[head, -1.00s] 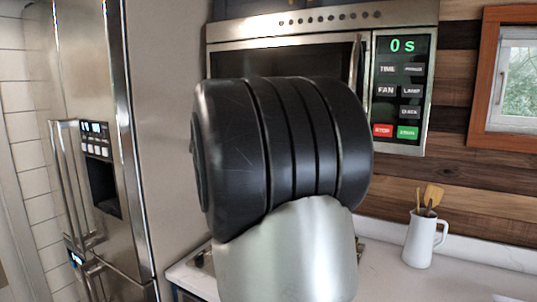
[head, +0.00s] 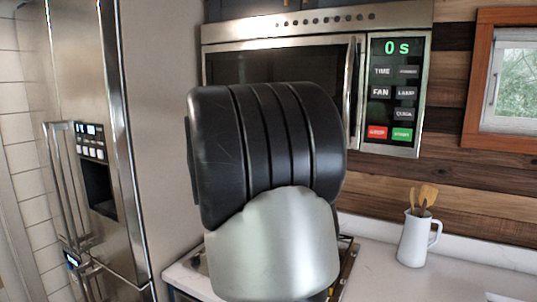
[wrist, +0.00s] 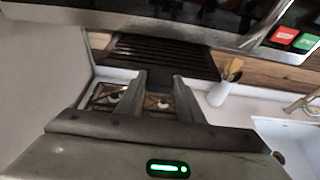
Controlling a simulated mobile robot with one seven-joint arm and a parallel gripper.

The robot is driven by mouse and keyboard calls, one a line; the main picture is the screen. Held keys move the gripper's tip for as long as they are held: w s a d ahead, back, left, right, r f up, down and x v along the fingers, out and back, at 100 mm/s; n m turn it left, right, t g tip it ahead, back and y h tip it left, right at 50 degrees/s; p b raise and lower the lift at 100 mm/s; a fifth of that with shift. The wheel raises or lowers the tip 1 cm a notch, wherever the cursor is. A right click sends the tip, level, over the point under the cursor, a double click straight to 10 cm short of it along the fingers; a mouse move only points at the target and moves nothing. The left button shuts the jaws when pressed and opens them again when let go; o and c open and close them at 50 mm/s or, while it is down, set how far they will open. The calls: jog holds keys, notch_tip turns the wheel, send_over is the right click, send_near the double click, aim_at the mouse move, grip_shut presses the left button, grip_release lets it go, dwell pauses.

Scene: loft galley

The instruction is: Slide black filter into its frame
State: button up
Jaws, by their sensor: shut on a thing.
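The black filter (wrist: 165,54) is a dark slatted panel. It shows in the wrist view, just below the lower edge of the microwave (wrist: 130,24). My gripper (wrist: 158,77) is shut on the filter's near edge, with one finger on each side of a dark tab. The filter's far edge meets the dark underside of the microwave, and I cannot tell whether it sits in its frame. The frame itself is not clearly visible. In the head view my arm hides the gripper and the filter; the microwave (head: 280,66) shows behind the arm.
A stove (wrist: 112,100) lies below my gripper. A white jug with wooden utensils (head: 415,240) stands on the counter (head: 385,277) to the right. A steel fridge (head: 75,60) is at the left. A sink (wrist: 290,140) is at the right in the wrist view.

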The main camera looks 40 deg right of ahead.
jog(key=shift+w+d+r+p, duration=0.1)
jog(key=shift+w+d+p, duration=0.4)
jog(key=shift+d, duration=0.5)
jog(key=shift+w+d+f+p, duration=0.1)
jog(key=shift+w+d+p, duration=0.4)
jog(key=shift+d, duration=0.55)
jog(key=shift+w+d+r+p, duration=0.1)
jog(key=shift+w+d+p, duration=0.15)
jog(key=shift+d+p, duration=0.6)
jog(key=shift+w+d, duration=0.35)
jog(key=shift+d, duration=0.5)
jog(key=shift+w+d, duration=0.3)
jog(key=shift+d, duration=0.5)
jog(key=shift+w+d, duration=0.1)
jog(key=shift+d, duration=0.2)
jog(key=shift+w+d, duration=0.3)
jog(key=shift+d, duration=0.45)
jog(key=o, duration=1.2)
jog(key=shift+o, duration=0.2)
jog(key=shift+a, duration=0.1)
jog(key=b+v, duration=0.3)
jog(key=v, duration=1.4)
jog(key=shift+a, duration=0.15)
